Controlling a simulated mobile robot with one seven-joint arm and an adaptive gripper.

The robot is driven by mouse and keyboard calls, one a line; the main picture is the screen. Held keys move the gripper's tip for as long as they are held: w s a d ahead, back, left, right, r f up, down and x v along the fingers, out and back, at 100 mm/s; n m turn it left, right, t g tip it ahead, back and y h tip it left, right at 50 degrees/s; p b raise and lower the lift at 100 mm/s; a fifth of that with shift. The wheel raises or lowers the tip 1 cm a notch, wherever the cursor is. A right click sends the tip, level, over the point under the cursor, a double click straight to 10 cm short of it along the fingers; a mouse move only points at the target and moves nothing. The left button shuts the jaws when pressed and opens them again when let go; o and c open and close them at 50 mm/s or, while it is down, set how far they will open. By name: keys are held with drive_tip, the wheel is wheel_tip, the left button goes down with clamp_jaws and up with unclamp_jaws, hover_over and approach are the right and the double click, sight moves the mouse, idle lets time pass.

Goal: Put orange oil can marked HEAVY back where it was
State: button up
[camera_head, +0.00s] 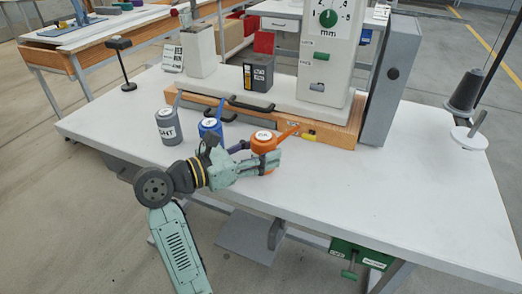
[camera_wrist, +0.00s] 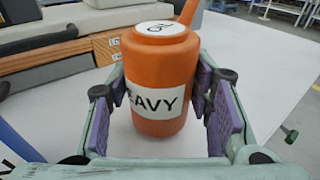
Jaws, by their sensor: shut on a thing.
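The orange oil can (camera_head: 263,140) is near the middle of the white table, in front of the press's wooden base. In the wrist view the can (camera_wrist: 158,70) is upright, with a white label of which "EAVY" shows and a white disc on its lid. Its spout points up and to the right. My gripper (camera_head: 262,160) is shut on the can, with purple pads (camera_wrist: 160,108) at its left and right sides. I cannot tell whether the can's bottom touches the table.
A blue can (camera_head: 210,127) and a grey can (camera_head: 170,127) marked LIGHT stand to the left. The press's wooden base (camera_head: 330,132) is close behind, with a black box (camera_head: 258,73) on the press bed. The table (camera_head: 400,200) is clear to the right.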

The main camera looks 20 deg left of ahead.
drive_tip(key=shift+f, duration=0.25)
drive_tip(key=shift+f, duration=0.15)
drive_tip(key=o, duration=1)
drive_tip(key=shift+c, duration=0.2)
